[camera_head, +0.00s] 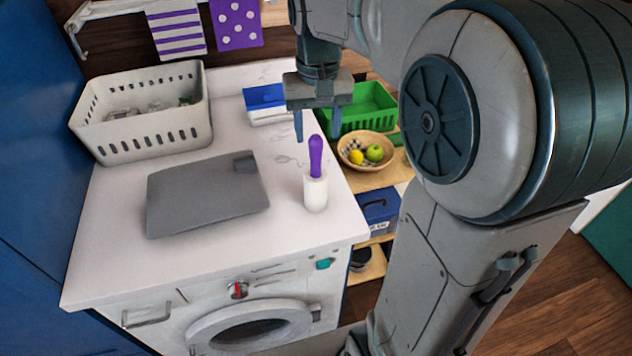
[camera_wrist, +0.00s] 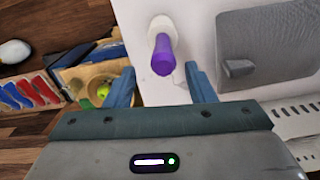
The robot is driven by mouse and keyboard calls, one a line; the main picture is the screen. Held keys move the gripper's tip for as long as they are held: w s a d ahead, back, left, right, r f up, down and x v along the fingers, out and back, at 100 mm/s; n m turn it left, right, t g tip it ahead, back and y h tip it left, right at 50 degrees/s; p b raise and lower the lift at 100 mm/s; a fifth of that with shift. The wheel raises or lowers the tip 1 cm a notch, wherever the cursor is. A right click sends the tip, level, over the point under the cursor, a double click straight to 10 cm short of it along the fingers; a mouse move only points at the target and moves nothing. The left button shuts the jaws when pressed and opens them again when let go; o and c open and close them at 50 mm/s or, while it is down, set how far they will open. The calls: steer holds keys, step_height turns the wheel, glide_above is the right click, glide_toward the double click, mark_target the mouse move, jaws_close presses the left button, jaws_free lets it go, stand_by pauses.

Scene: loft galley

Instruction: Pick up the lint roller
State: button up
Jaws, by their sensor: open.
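The lint roller (camera_head: 316,188) stands upright on the white counter top near its right edge, with its white roll down and its purple handle up. In the wrist view the lint roller (camera_wrist: 162,50) shows from above, its purple handle end toward me. My gripper (camera_head: 318,125) is open and points down, above and slightly behind the handle in the head view. In the wrist view my gripper's (camera_wrist: 160,88) two blue fingers are spread, and the handle lies ahead of and between them. Nothing is between the fingers' grip that I can see held.
A white basket (camera_head: 145,115) stands at the back left, and a blue and white box (camera_head: 265,103) behind. A fruit bowl (camera_head: 352,150) and green crate (camera_head: 372,105) are on a shelf to the right.

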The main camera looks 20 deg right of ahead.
mark_target(316, 149)
steer(key=f, duration=0.5)
steer(key=shift+s+a+f+p, duration=0.1)
steer(key=shift+s+a+p, duration=0.1)
steer(key=shift+a+p, duration=0.1)
steer(key=shift+c, duration=0.3)
jaws_close()
